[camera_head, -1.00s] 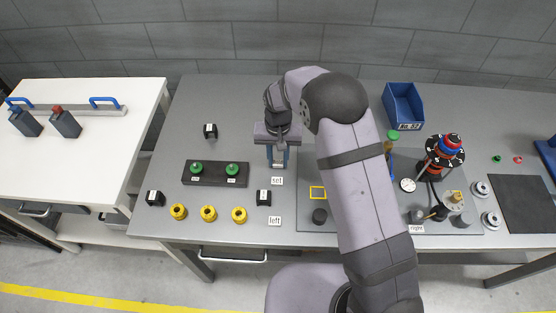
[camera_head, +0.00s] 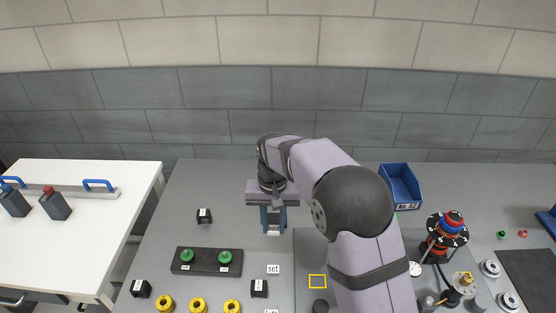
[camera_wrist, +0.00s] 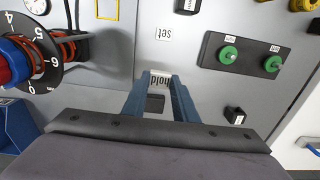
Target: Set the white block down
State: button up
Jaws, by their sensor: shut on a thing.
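My gripper (camera_head: 273,232) points down over the back half of the grey table, behind the "set" label (camera_head: 273,268). A white "hold" label (camera_wrist: 160,78) shows at the fingertips. I cannot tell whether the block touches the table.
A dark holder with two green knobs (camera_head: 208,262) lies left of my gripper, near black blocks (camera_head: 204,216). Yellow rings (camera_head: 198,305) are in front. A yellow square outline (camera_head: 317,281), a blue bin (camera_head: 401,187) and a dial stack (camera_head: 447,232) lie right.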

jog(key=shift+s+n, duration=0.15)
jog(key=shift+n, duration=0.25)
jog(key=s+d+r+n, duration=0.25)
jog(key=s+d, duration=0.25)
jog(key=s, duration=0.3)
jog(key=d+r+m, duration=0.3)
jog(key=d+r, duration=0.7)
jog(key=d, duration=0.2)
jog(key=shift+s+d, duration=0.25)
jog(key=shift+s, duration=0.15)
jog(key=shift+d+r, duration=0.1)
